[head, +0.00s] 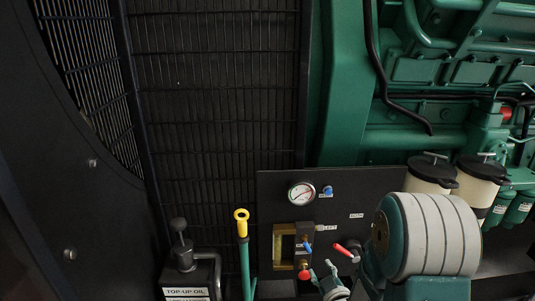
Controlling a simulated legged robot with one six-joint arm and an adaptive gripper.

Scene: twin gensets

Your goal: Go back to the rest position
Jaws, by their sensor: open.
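My gripper (324,272) shows at the bottom of the head view, right of centre, in front of the lower part of a dark panel (275,190). Its small fingers point up and stand apart, with nothing seen between them. It appears just below the red-handled valve (346,252) and right of a red knob (304,274); whether it touches either cannot be told. My arm's large banded joint fills the lower right and hides part of the panel.
A pressure gauge (301,194) and a yellow-framed window (283,246) are on the panel. Black-lidded canisters (478,182) and the green engine (440,70) are at right. A dark grille (215,90) stands behind.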

